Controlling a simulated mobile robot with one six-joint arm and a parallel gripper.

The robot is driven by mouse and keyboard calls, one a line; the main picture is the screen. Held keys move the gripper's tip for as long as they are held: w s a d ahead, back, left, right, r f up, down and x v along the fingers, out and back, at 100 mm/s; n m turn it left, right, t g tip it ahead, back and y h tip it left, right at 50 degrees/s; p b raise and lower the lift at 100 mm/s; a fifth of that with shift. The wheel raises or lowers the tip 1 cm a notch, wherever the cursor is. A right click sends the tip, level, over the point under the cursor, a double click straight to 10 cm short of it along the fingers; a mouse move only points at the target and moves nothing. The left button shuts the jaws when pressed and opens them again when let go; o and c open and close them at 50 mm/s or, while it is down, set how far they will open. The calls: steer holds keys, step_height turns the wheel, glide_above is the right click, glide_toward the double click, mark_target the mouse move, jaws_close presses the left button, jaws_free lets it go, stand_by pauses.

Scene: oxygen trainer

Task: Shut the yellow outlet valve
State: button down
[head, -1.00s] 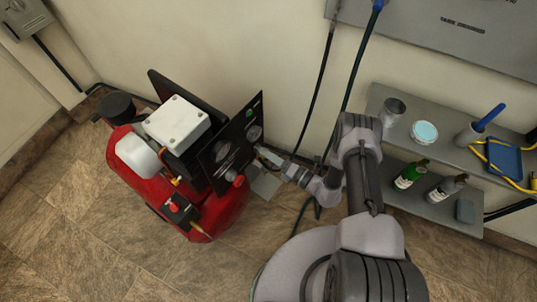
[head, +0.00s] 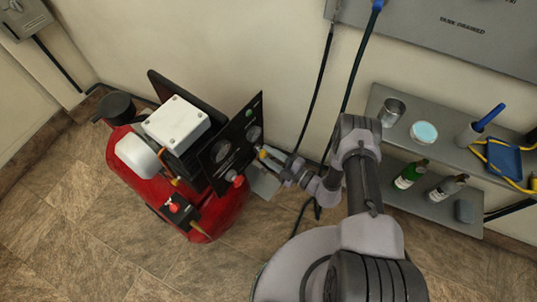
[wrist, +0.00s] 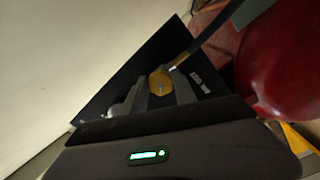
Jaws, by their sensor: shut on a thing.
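The yellow outlet valve (wrist: 160,82) sits on the black front panel (wrist: 120,80) of the red compressor. In the wrist view my gripper (wrist: 161,92) has a finger on each side of its yellow knob and is shut on it. In the head view the valve is a small yellow spot (head: 263,154) at the panel's right edge, with my gripper (head: 270,156) reaching it from the right. The fingers hide part of the knob.
The compressor's red tank (head: 222,209) stands on the tiled floor near the wall. A red knob (head: 238,181) is on the same panel, below left of the valve. Shelves (head: 440,150) with bottles and a cup are at right. Hoses hang along the wall behind my arm.

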steer(key=m, duration=0.4)
steer(key=shift+f+m, duration=0.1)
steer(key=shift+m, duration=0.2)
steer(key=shift+s+a+m, duration=0.1)
steer(key=shift+m, duration=2.1)
steer(key=c, duration=1)
jaws_free()
steer(key=p+v, duration=0.3)
steer(key=v, duration=1.4)
steer(key=shift+s, duration=0.2)
